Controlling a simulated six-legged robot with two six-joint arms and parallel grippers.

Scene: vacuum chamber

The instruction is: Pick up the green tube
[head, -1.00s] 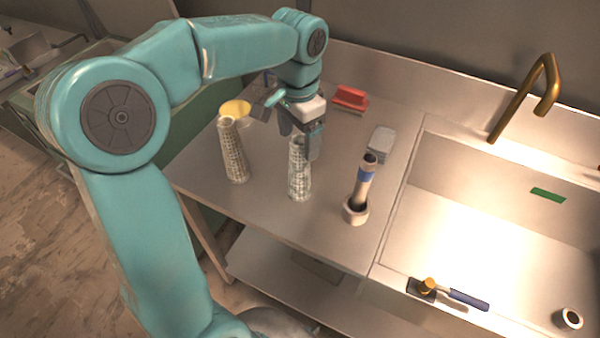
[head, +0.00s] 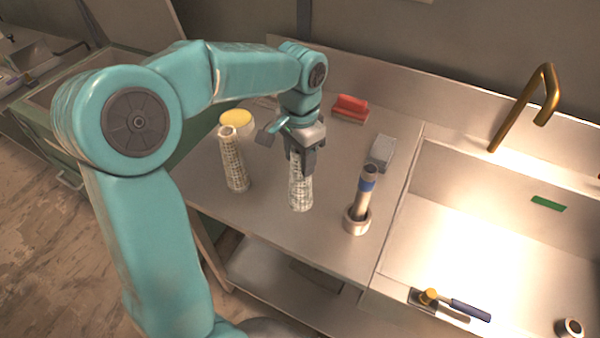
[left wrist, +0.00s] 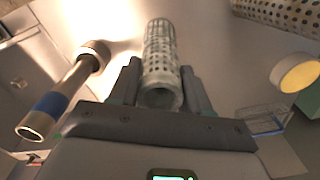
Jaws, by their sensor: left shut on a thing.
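A pale grey-white perforated tube (head: 301,193) stands upright on the steel counter in the head view. It also shows in the left wrist view (left wrist: 161,55), with its open end toward the camera. My left gripper (head: 302,168) is shut on this tube near its upper end, one finger on each side; the gripper also shows in the left wrist view (left wrist: 160,80). No tube looks clearly green. A second perforated tube (head: 233,163), more beige, stands to the left. A metal tube with a blue band (head: 366,185) stands in a ring holder at right. My right gripper is not in view.
A yellow disc (head: 236,118) lies behind the beige tube. A red brush-like block (head: 351,107) and a grey block (head: 382,150) lie toward the back. The sink (head: 470,240) with a brass faucet (head: 545,95) is at right. Bare counter lies in front.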

